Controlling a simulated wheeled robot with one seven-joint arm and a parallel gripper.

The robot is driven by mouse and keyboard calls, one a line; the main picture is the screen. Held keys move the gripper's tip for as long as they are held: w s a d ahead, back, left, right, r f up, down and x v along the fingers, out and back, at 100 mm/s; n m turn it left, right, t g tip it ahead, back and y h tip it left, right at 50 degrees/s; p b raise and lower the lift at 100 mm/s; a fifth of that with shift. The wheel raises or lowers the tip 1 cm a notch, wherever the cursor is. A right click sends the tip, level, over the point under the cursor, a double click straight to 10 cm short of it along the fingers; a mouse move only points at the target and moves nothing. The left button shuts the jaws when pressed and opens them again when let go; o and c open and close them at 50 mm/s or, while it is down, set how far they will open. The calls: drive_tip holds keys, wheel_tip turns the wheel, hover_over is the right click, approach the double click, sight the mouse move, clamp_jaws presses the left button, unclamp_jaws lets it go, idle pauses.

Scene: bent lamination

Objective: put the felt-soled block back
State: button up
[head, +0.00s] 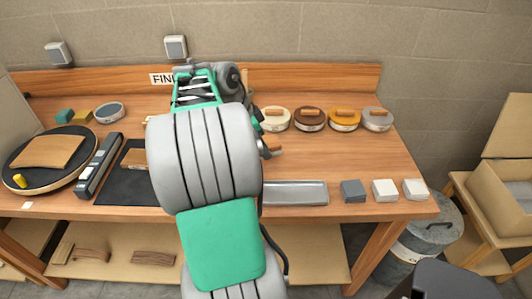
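I cannot tell which block is felt-soled, since no underside shows. A dark grey block (353,191) and two white blocks, one nearer the middle (385,190) and one at the right (415,189), stand at the bench's front right. My arm's wrist is over the bench's middle. My gripper's fingers are hidden behind my arm, so their opening and any load do not show. A wooden piece with a grey part (271,148) sticks out right of my arm; its whole shape is hidden.
Several round tins, such as a dark brown one (309,119), line the back right. A metal tray (295,193) lies at the front. A round black board (82,165) holds a wooden piece at the left. The bench (365,156) is clear between tins and blocks. A lidded bin (420,245) stands at right.

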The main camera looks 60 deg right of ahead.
drive_tip(key=d+f, duration=0.2)
drive_tip(key=w+d+f, duration=0.1)
drive_tip(key=d+f, duration=0.1)
drive_tip(key=d+f+p, duration=0.1)
drive_tip(key=d+f, duration=0.1)
drive_tip(key=shift+w+d+f, duration=0.25)
drive_tip(key=shift+w, duration=0.15)
wheel_tip(320, 180, down, 2)
drive_tip(key=shift+d+f+p, duration=0.1)
drive_tip(key=shift+f+p, duration=0.15)
drive_tip(key=shift+p, duration=0.4)
drive_tip(key=shift+f, duration=0.55)
drive_tip(key=o, duration=1.4)
drive_tip(key=shift+o, duration=0.2)
drive_tip(key=shift+r, duration=0.1)
